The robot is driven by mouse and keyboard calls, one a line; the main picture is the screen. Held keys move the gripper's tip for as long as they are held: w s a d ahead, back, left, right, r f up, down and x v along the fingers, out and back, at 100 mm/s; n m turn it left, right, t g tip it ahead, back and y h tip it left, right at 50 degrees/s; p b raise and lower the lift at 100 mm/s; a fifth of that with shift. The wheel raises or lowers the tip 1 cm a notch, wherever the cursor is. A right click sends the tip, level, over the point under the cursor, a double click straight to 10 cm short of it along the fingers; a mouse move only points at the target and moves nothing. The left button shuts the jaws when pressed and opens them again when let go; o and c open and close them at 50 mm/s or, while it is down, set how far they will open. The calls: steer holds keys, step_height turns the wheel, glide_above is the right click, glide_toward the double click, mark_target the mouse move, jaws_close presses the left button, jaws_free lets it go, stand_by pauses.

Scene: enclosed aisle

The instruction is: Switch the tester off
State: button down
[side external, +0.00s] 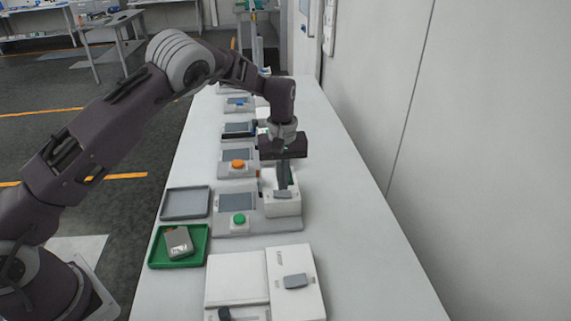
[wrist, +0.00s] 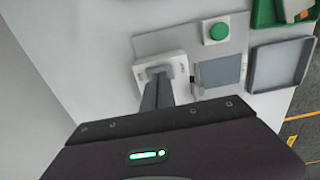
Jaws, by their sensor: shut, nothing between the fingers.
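The tester (side external: 258,222) is a light grey unit with a dark screen, a green button (side external: 238,219) and a white switch box (side external: 283,207) on its right side. In the wrist view the switch box (wrist: 146,76) carries a grey rocker (wrist: 153,71), and the green button (wrist: 217,31) and screen sit to the right. My gripper (side external: 284,188) points down over the switch box, fingers shut and empty. In the wrist view its fingertips (wrist: 157,78) are at the rocker and partly cover it; I cannot tell whether they touch or which way the rocker is tilted.
A similar unit with an orange button (side external: 238,164) stands behind, with more beyond it. A grey tray (side external: 164,216) and a green tray (side external: 152,263) holding a grey-brown device lie left. White panels (side external: 236,291) are in front. Bare bench and a wall (side external: 470,170) lie right.

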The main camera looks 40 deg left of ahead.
mark_target(289, 194)
step_height(289, 194, up, 12)
steer(key=w+d, duration=0.1)
steer(key=shift+r, duration=0.25)
steer(key=shift+w+d, duration=0.1)
